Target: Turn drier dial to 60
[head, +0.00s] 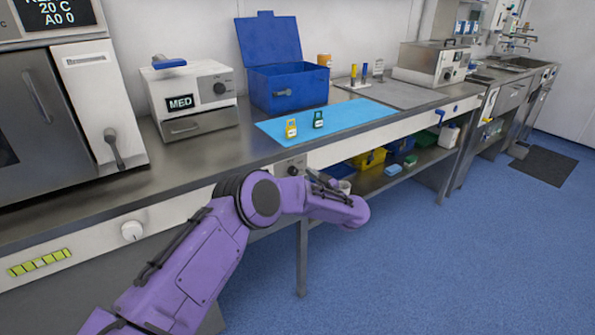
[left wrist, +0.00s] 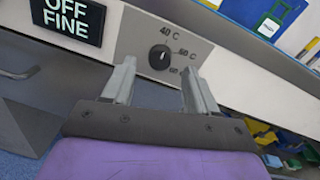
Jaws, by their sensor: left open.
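The drier dial (left wrist: 159,57) is a round black knob on a grey panel in the left wrist view. Labels reading 40 C, apparently 50 C and 60 C run down its right side; its pointer is too small to read surely. The dial also shows in the head view (head: 292,170), on the bench front. My left gripper (left wrist: 158,68) is open, with one finger on each side of the dial in that picture; I cannot tell whether they touch it. In the head view my purple arm reaches the bench front, its fingers hardly visible. My right gripper is not in view.
A black display (left wrist: 68,18) reading OFF FINE sits left of the dial. Above is the steel bench with a blue mat (head: 345,118), a blue open box (head: 285,88) and a MED unit (head: 190,98). A lower shelf (head: 400,175) holds coloured bins.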

